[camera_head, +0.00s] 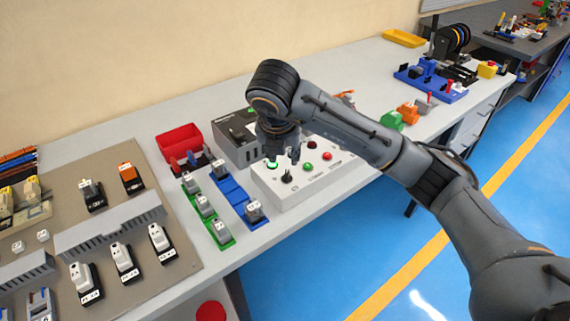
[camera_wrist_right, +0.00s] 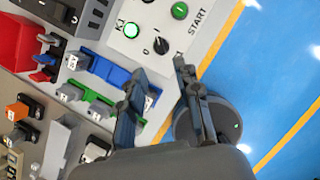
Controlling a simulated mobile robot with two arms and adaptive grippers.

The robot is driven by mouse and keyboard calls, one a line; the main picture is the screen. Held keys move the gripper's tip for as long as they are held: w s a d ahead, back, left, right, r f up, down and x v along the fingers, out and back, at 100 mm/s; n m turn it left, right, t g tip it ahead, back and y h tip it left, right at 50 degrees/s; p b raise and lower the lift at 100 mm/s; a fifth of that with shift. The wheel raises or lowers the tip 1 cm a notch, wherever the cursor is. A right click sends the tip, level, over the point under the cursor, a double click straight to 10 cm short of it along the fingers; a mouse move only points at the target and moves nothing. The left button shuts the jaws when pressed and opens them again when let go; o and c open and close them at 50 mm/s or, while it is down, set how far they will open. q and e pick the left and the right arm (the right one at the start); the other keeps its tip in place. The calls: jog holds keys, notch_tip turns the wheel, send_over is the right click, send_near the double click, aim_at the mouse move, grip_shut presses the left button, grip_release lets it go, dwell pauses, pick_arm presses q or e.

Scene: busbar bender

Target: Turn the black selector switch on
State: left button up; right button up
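The black selector switch (camera_head: 287,177) sits on the front left of a white control box (camera_head: 312,187), beside a lit green lamp (camera_head: 272,163). In the right wrist view the selector switch (camera_wrist_right: 161,45) has a 0 mark next to it; which mark its knob points to is too small to tell. My right gripper (camera_head: 284,158) is above the box, just behind the switch in the head view. In the right wrist view its fingers (camera_wrist_right: 159,67) are spread and empty, pointing towards the switch, with no contact visible. My left gripper is out of view.
A green button (camera_head: 308,168) and a red button (camera_head: 327,156) share the panel. A grey device (camera_head: 235,137) stands behind left. Blue (camera_head: 232,192) and green (camera_head: 221,233) rails with terminals lie left of the box, near a red bin (camera_head: 179,139). The bench edge is in front.

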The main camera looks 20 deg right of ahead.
jog(key=shift+v, duration=1.25)
